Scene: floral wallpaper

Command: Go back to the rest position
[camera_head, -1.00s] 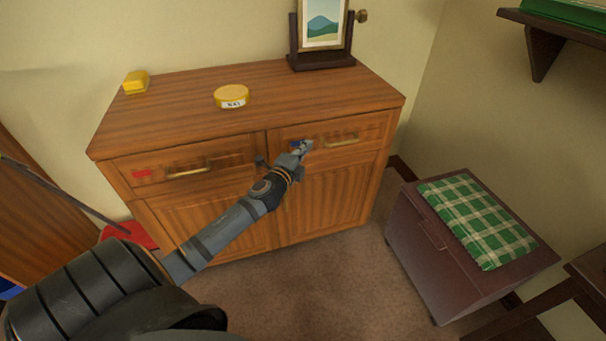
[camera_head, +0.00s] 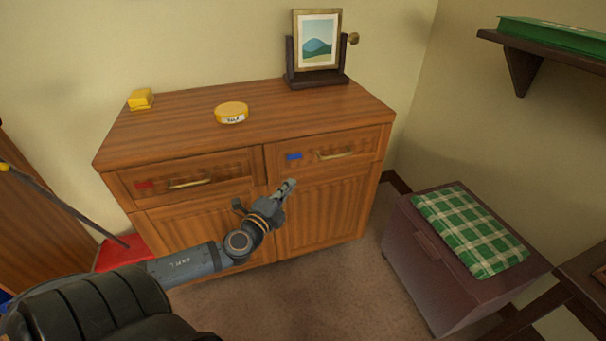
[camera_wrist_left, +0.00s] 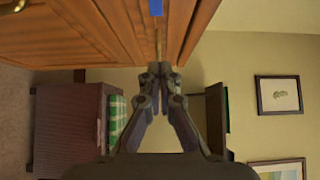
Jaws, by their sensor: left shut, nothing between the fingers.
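My left gripper (camera_head: 287,187) is in front of the wooden cabinet (camera_head: 290,95), just below the right drawer with the blue label (camera_head: 294,156). In the left wrist view the gripper (camera_wrist_left: 158,72) has its fingers together with nothing between them. The left drawer, with a red label (camera_head: 145,185), and the right drawer both look shut. My right gripper is not in view.
On the cabinet top are a yellow block (camera_head: 140,99), a round yellow tin (camera_head: 231,112) and a picture in a dark stand (camera_head: 318,80). A purple chest (camera_head: 430,265) with a green checked cushion (camera_head: 470,230) stands at the right. Carpet between is clear.

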